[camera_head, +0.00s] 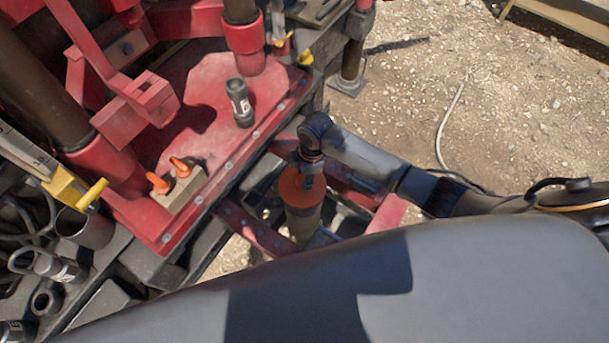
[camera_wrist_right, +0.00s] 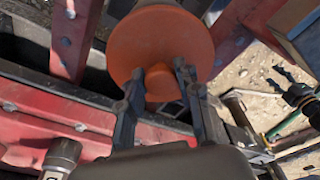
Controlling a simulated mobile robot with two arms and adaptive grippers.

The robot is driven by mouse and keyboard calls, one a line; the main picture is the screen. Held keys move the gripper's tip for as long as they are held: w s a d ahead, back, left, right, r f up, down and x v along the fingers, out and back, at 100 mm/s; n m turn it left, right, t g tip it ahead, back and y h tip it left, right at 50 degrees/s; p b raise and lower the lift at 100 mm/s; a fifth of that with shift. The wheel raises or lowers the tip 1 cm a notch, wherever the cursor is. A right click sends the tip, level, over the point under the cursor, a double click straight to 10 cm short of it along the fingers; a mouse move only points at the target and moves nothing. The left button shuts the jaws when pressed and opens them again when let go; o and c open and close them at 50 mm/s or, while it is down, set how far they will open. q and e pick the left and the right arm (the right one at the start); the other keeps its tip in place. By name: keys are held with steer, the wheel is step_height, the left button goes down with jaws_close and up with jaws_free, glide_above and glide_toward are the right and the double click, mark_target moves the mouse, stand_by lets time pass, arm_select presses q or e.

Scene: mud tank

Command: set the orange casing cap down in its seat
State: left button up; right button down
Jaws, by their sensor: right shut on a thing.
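The orange casing cap (camera_head: 291,191) is a round disc with a small knob, and it also shows large in the right wrist view (camera_wrist_right: 160,42). My right gripper (camera_head: 309,170) is shut on the cap's knob, with its fingers (camera_wrist_right: 158,82) on either side of it. A tan cylinder (camera_head: 303,222) shows directly below the disc, in the opening between red beams. I cannot tell whether its lower end touches anything; the seat is not clearly visible. A small dark claw (camera_wrist_right: 290,84) at the right of the wrist view looks like my left gripper; its jaw state is unclear.
A red deck (camera_head: 205,85) with posts lies left of the cap. On it are a dark threaded fitting (camera_head: 240,102) and a tan block (camera_head: 180,194) with two orange knobs. Red beams (camera_head: 257,229) border the opening. Gravel ground (camera_head: 510,110) lies open at the right.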

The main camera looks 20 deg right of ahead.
steer(key=shift+f+b, duration=0.35)
steer(key=shift+f, duration=0.45)
stand_by(0.4)
steer(key=c, duration=0.8)
jaws_free()
steer(key=shift+c, duration=0.2)
step_height(320, 180, up, 12)
steer(key=d, duration=0.1)
steer(key=shift+d, duration=0.2)
steer(key=shift+s+f, duration=0.1)
